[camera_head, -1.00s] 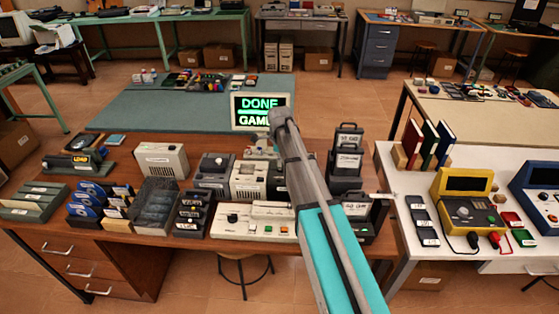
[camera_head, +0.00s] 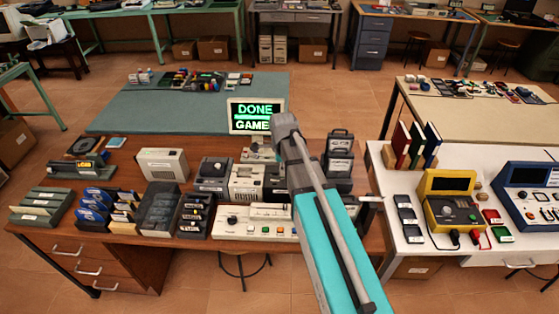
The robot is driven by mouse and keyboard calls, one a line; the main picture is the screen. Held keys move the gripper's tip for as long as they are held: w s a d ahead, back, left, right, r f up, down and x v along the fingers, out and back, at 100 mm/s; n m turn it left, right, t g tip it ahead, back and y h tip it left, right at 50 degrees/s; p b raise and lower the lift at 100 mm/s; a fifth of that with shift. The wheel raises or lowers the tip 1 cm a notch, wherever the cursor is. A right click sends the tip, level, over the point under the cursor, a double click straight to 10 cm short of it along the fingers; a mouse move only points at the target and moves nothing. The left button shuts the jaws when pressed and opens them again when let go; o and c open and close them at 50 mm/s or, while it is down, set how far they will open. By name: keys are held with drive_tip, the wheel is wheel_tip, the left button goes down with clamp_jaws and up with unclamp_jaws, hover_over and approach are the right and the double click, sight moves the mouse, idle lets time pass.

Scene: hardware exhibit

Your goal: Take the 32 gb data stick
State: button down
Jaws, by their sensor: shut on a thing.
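I cannot make out the 32 GB data stick for certain. Black upright holders with white labels (camera_head: 339,147) stand at the right end of the wooden bench (camera_head: 140,262), their print too small to read surely. A lower dark unit partly shows right of my arm, with a small silver piece (camera_head: 371,198) sticking out at its right. My teal and grey arm rises from the bottom and covers part of this area. My gripper is hidden, so what it holds does not show.
A small screen (camera_head: 256,116) reads "DONE GAME". Several devices, racks and a cream console (camera_head: 255,222) crowd the bench. A white table (camera_head: 400,258) at the right bears yellow (camera_head: 449,198) and blue (camera_head: 530,190) devices. Open floor (camera_head: 335,95) lies behind the bench.

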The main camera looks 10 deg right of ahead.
drive_tip(key=shift+s+r, duration=0.3)
drive_tip(key=shift+s, duration=0.45)
